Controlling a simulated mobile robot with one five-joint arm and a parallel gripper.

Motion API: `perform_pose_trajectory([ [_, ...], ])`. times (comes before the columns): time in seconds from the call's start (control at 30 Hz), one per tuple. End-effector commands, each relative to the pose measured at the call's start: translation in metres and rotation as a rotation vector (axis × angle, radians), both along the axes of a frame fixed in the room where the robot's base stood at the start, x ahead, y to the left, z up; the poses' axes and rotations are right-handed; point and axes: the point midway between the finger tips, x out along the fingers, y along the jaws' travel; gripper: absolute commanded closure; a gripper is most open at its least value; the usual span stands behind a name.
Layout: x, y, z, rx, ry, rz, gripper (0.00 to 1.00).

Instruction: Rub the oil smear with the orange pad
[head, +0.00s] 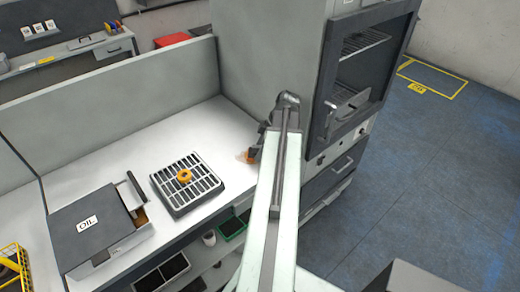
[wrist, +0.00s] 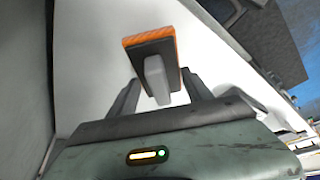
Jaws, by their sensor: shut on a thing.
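The orange pad (wrist: 150,41) shows in the wrist view with a black backing and a grey handle. My gripper (wrist: 160,82) is shut on the handle, with one dark finger on each side. The orange face points away from the wrist camera, towards the white bench top (wrist: 95,80). In the head view a small orange patch, apparently the pad (head: 246,157), shows beside my gripper at the right end of the bench. I cannot tell whether the pad touches the bench. I cannot make out the oil smear in either view.
A slotted black-and-white grate (head: 165,184) with an orange ring (head: 184,175) lies on the bench. A grey box marked OIL (head: 88,224) stands at its left. A tall grey cabinet (head: 262,50) rises just behind my gripper. The bench between grate and gripper is clear.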

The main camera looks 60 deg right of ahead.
Motion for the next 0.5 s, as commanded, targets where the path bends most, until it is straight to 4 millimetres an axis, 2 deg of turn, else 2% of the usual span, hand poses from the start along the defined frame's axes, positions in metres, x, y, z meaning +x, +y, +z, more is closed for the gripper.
perform_pose_trajectory([
  [0.5, 0.0005, 0.0004, -0.0116, 0.000, 0.000, 0.001, 0.74],
])
